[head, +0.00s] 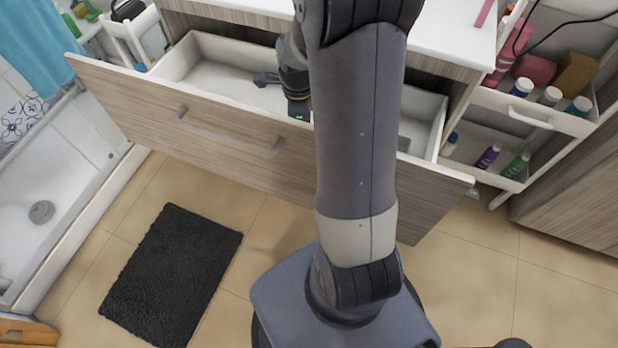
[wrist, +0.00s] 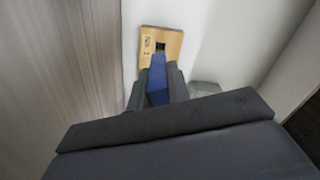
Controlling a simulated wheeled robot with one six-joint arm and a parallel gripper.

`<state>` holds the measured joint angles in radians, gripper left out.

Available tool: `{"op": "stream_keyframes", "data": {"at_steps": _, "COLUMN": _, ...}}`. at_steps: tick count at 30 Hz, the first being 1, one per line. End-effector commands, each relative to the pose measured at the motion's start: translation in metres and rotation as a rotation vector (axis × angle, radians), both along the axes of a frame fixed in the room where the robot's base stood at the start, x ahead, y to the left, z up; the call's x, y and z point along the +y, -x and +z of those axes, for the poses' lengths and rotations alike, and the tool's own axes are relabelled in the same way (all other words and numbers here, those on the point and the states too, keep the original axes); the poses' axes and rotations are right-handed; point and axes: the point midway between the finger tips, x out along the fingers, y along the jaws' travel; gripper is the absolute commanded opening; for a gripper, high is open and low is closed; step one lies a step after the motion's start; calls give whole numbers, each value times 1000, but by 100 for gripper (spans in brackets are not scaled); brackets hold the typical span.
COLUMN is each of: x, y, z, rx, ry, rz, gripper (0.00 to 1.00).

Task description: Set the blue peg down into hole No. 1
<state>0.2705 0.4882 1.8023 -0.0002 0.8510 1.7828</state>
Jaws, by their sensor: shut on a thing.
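The blue peg (wrist: 157,82) is between the fingers of my gripper (wrist: 160,75), which is shut on it, in the wrist view. A small wooden block (wrist: 172,38) with a dark square hole (wrist: 160,46) lies just beyond the peg's far end, on a white surface. Small dark marks sit left of the hole, too small to read. The peg's tip appears close below the hole in the picture; I cannot tell whether it touches. In the head view my gripper (head: 265,79) is inside the open drawer (head: 225,77); the peg and block cannot be made out there.
The drawer's wooden front (head: 230,135) and white walls surround my gripper. A pale grey box-like thing (wrist: 205,89) lies right of the fingers. A cart (head: 535,115) with bottles stands at right, and a dark mat (head: 172,275) lies on the floor.

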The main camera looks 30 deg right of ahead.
Motion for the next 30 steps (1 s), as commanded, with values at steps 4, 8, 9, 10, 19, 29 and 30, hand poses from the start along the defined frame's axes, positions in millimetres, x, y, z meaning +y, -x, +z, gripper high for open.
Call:
{"op": "stream_keyframes", "data": {"at_steps": 4, "x": -10, "y": 9, "z": -24, "rx": -1, "ry": 0, "rz": -243, "gripper": 0}}
{"op": "stream_keyframes", "data": {"at_steps": 8, "x": -15, "y": 13, "z": -29, "rx": -1, "ry": 0, "rz": -371, "gripper": 0}}
{"op": "stream_keyframes", "data": {"at_steps": 9, "x": -16, "y": 14, "z": -31, "rx": -1, "ry": 0, "rz": -395, "gripper": 0}}
{"op": "stream_keyframes", "data": {"at_steps": 10, "x": -16, "y": 15, "z": -32, "rx": 0, "ry": 0, "rz": -407, "gripper": 0}}
{"op": "stream_keyframes", "data": {"at_steps": 19, "x": -17, "y": 16, "z": -82, "rx": 4, "ry": 0, "rz": -428, "gripper": 0}}
{"op": "stream_keyframes", "data": {"at_steps": 29, "x": -17, "y": 16, "z": -115, "rx": 4, "ry": 0, "rz": -427, "gripper": 0}}
{"op": "stream_keyframes", "data": {"at_steps": 30, "x": -17, "y": 16, "z": -121, "rx": 4, "ry": -1, "rz": -426, "gripper": 0}}
